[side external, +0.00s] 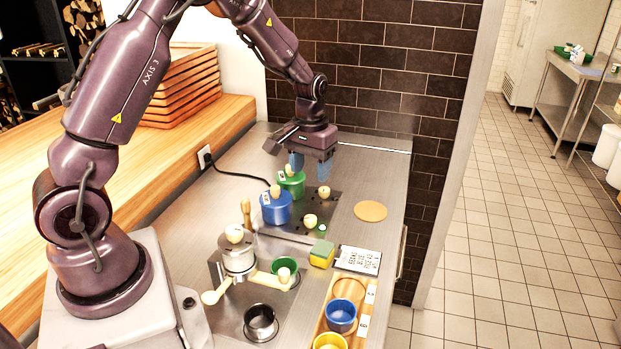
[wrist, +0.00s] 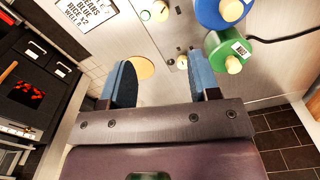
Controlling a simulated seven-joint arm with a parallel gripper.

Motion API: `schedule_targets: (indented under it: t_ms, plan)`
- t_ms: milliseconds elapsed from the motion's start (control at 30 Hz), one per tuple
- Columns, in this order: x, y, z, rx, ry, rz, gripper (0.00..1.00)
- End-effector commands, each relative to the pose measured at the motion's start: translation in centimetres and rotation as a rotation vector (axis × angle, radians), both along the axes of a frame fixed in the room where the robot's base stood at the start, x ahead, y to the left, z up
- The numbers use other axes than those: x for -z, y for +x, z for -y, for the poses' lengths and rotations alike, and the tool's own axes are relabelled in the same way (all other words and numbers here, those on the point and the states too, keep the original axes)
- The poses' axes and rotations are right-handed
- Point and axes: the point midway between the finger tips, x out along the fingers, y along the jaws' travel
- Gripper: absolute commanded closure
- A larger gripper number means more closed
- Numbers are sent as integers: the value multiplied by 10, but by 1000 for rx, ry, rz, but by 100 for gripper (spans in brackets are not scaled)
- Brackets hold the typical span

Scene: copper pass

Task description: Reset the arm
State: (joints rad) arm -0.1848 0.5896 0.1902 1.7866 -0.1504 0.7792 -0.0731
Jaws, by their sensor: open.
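My gripper (side external: 310,168) hangs over the far end of the steel counter (side external: 350,150), with its two blue fingers pointing down. In the wrist view my gripper (wrist: 160,82) has its fingers wide apart with nothing between them. In the side view it is above and just beyond the green lidded pot (side external: 292,184). The green pot also shows in the wrist view (wrist: 222,50), to the right of the fingers. A blue lidded pot (side external: 276,207) stands beside the green one.
A round tan disc (side external: 370,211) lies to the right. Nearer stand a silver pot (side external: 238,256), a sponge (side external: 322,253), a lettered sign (side external: 358,260), and a wooden tray (side external: 347,289) with blue and yellow cups. A dark brick wall (side external: 390,70) rises behind the counter.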

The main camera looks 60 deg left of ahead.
Motion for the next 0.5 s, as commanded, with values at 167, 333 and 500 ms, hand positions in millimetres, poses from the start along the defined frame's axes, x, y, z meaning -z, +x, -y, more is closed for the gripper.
schedule_targets:
  t_ms: [167,333,500]
  plan:
    - [-1,0,0,0,0,0,44]
    - [0,-3,0,10,-3,-12,44]
    - [-8,-33,18,58,-27,-61,44]
